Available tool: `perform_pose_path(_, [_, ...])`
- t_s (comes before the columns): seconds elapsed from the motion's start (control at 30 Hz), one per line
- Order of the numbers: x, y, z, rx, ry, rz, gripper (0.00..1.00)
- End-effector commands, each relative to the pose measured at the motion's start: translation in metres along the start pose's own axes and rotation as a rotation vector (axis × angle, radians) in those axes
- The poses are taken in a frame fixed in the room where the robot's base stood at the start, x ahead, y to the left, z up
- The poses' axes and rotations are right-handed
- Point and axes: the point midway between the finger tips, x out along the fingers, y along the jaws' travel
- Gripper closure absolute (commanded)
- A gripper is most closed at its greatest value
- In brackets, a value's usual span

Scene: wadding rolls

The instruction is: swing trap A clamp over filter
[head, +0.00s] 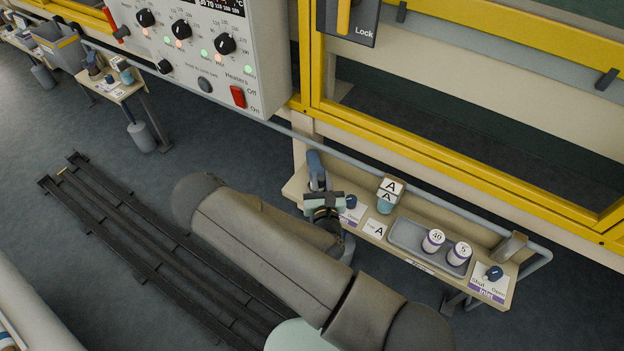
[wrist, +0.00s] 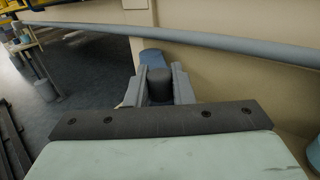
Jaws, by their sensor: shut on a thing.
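The trap A clamp (head: 316,165) shows as an upright blue-grey arm at the left end of the shelf. In the wrist view its blue part (wrist: 155,58) stands behind a dark grip (wrist: 158,84). My gripper (wrist: 157,92) is shut on this dark grip, with one grey finger on each side. In the head view my gripper (head: 320,190) is at the shelf's left end, just in front of the clamp. The filter cannot be made out; my wrist and arm cover that area. A card marked A (head: 375,229) lies on the shelf to the right.
A jar with A labels (head: 387,205) and a blue knob (head: 351,201) are right of my gripper. A grey tray (head: 404,234) holds two canisters marked 40 (head: 432,241) and 5 (head: 459,253). An inlet knob (head: 494,272) is further right. A grey rail (wrist: 220,42) runs behind the clamp.

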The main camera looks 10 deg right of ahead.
Motion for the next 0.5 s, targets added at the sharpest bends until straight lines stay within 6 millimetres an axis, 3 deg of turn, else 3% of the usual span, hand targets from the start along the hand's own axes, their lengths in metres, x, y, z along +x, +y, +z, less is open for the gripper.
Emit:
perform_pose_path(0.4, [0.0025,-0.0036,0.0014,-0.001,-0.007,0.001,1.00])
perform_pose_path(0.43, [0.0026,-0.0037,0.0015,-0.001,-0.007,0.000,0.76])
perform_pose_path(0.5, [0.0024,-0.0037,0.0013,-0.001,-0.007,0.000,0.58])
